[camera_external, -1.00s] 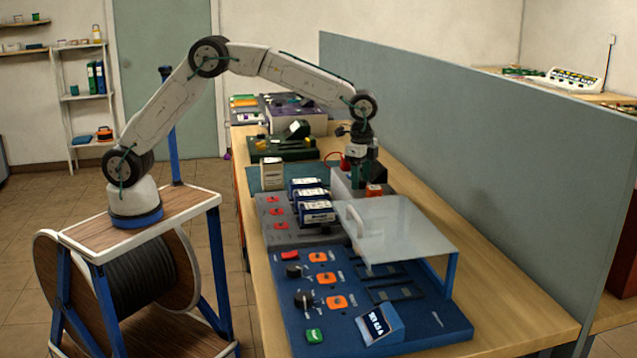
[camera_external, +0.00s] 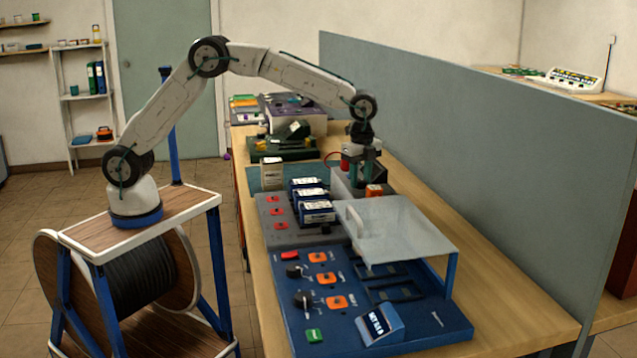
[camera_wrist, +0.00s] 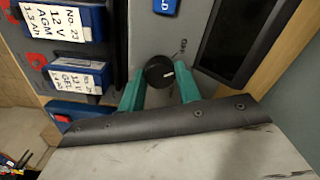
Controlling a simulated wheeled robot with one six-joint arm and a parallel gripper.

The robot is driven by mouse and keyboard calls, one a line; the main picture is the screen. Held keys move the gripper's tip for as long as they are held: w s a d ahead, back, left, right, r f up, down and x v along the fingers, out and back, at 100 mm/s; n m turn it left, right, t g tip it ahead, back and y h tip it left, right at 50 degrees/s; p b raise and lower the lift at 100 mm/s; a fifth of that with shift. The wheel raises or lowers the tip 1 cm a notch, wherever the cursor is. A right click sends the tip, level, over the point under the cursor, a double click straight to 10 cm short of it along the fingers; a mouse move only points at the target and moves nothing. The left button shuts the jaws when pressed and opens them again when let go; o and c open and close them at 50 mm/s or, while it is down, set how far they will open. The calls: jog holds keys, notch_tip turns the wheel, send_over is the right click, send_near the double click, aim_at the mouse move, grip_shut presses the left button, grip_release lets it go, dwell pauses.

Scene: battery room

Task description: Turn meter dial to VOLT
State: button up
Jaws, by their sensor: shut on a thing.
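The meter's round black dial (camera_wrist: 158,72) shows in the wrist view on a grey panel (camera_wrist: 150,40). A short white pointer mark on it points right. My gripper (camera_wrist: 160,86) has its two teal fingers on either side of the dial, shut on it. In the external view my gripper (camera_external: 358,182) points down at the grey meter box (camera_external: 340,183) behind the clear cover; the dial is hidden there.
A dark screen or slot (camera_wrist: 232,40) lies right of the dial. Labelled batteries (camera_wrist: 62,22) stand close on the left. The clear cover (camera_external: 400,228) on blue posts stands in front of the meter. A grey-blue partition (camera_external: 480,150) runs along the right.

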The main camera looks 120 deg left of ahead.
aim_at(361, 180)
jog(key=m, duration=0.6)
dwell(0.6)
jog(key=shift+r, duration=0.1)
jog(key=o, duration=1)
jog(key=shift+c, duration=0.2)
notch_tip(361, 180, up, 8)
jog(key=shift+f, duration=0.15)
